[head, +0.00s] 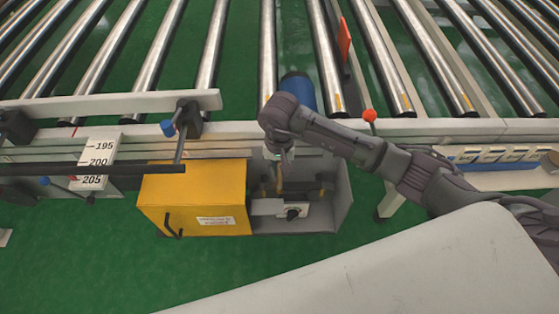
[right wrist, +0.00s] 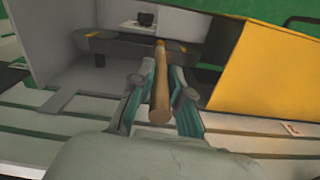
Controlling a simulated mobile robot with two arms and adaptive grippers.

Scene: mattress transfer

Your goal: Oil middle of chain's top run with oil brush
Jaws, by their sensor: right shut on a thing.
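My right gripper (head: 281,152) reaches down over the open grey drive box at the conveyor's edge. In the right wrist view its fingers (right wrist: 158,100) are shut on the wooden handle of the oil brush (right wrist: 160,90). The handle points away into the box, and its bristle end cannot be made out. The brush also shows below the gripper in the head view (head: 279,180). A dark band with yellowish marks at its ends, seemingly the chain (right wrist: 122,48), runs across inside the box. Whether the brush touches it cannot be told. My left gripper is out of view.
The yellow cover (head: 190,190) stands to the left of the open grey box (head: 337,212). Metal rollers (head: 211,50) and a pale conveyor rail (head: 430,127) lie behind. A blue cylinder (head: 298,88) is close to my right wrist. A pale surface (head: 430,270) fills the lower right.

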